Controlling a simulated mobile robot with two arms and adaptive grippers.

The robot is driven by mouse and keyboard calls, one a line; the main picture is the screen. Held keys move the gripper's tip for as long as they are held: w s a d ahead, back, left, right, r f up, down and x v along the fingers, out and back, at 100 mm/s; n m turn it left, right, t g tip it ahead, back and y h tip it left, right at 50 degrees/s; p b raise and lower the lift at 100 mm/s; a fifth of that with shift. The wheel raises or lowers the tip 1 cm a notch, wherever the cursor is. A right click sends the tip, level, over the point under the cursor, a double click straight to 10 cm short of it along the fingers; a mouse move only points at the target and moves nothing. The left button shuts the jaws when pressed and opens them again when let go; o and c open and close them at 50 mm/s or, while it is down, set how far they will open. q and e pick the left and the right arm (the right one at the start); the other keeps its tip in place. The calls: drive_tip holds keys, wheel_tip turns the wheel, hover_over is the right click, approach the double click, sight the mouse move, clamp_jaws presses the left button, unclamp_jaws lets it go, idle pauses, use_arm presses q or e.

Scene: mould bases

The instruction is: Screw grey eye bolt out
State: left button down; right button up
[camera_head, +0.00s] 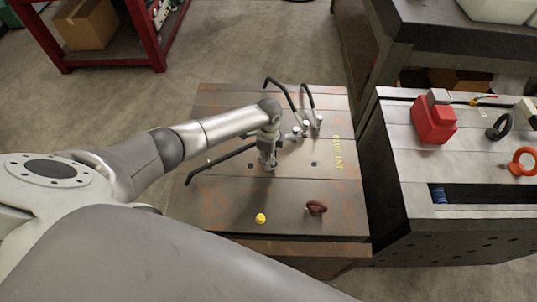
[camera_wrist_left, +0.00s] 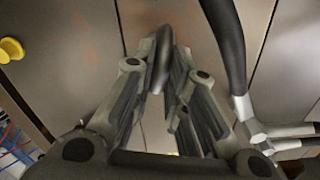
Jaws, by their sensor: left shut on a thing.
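The mould base (camera_head: 222,215) is a wide, worn grey-brown block in the middle of the head view. My left gripper (camera_head: 268,165) points down at its top plate. In the left wrist view, my left gripper (camera_wrist_left: 161,50) is shut on a dark grey rounded piece, which looks like the grey eye bolt (camera_wrist_left: 160,70). The fingers hide most of it, and its thread and hole are hidden, so I cannot tell how far it is screwed in. My right gripper is out of view.
Black hoses (camera_head: 282,92) with metal fittings rise behind my gripper.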

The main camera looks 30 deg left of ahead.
use_arm(q)
drive_tip(key=shift+r+n+p, duration=0.2)
drive_tip(key=shift+n+p, duration=0.25)
drive_tip(key=shift+n, duration=0.25)
drive_tip(key=n+p, duration=0.1)
drive_tip(key=n, duration=0.2)
drive_tip(key=shift+n+p, duration=0.85)
drive_tip(key=shift+n, duration=0.75)
drive_tip(key=shift+f+n, duration=0.15)
drive_tip(key=shift+n, duration=0.65)
drive_tip(key=shift+n+p, duration=0.5)
drive_tip(key=shift+n, duration=0.3)
drive_tip(key=n, duration=0.6)
drive_tip(key=shift+n, duration=0.7)
